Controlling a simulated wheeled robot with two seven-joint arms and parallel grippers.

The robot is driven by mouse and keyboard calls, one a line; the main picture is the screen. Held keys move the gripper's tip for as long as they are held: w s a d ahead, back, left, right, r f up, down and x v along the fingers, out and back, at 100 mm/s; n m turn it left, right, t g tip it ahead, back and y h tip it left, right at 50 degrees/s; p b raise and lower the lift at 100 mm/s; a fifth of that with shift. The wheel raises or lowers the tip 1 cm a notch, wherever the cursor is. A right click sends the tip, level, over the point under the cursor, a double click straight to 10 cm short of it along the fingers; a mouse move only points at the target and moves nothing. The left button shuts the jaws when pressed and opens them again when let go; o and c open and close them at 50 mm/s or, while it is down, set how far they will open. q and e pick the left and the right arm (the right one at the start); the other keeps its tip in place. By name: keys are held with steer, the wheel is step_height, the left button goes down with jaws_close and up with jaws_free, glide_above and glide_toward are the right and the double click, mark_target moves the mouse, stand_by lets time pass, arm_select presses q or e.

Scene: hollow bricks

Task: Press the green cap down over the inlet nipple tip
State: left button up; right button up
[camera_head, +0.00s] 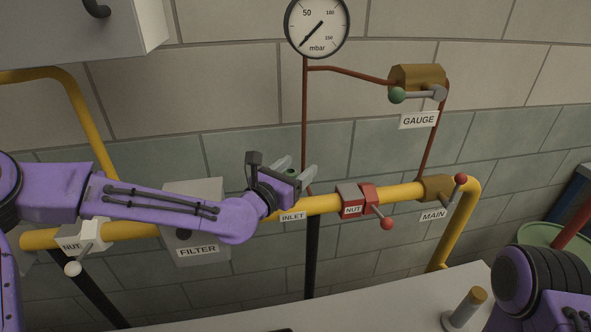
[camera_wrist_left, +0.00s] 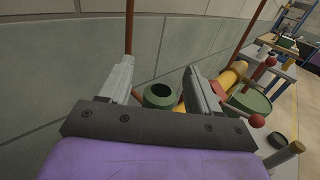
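The green cap (camera_wrist_left: 159,97) shows in the left wrist view as a short green ring with a dark hole facing the camera. It lies between the two fingers of my left gripper (camera_wrist_left: 158,70), with a small gap visible on each side. In the head view my left gripper (camera_head: 301,167) is over the yellow pipe by the INLET label (camera_head: 292,216); only a bit of green shows between its fingers. The inlet nipple is hidden behind the gripper and cap, so I cannot tell how the cap sits on it. My right gripper is out of view.
The yellow pipe (camera_head: 322,204) runs along the wall with a red NUT fitting (camera_head: 354,197) and the MAIN valve (camera_head: 436,188). The FILTER box (camera_head: 197,249) is at left. A thin copper line rises to the gauge (camera_head: 317,26). A grey post (camera_head: 464,309) stands on the bench.

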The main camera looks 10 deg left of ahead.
arm_select(q)
steer(key=b+v, duration=0.2)
steer(key=v, duration=0.8)
steer(key=shift+s, duration=0.25)
steer(key=shift+a, duration=0.1)
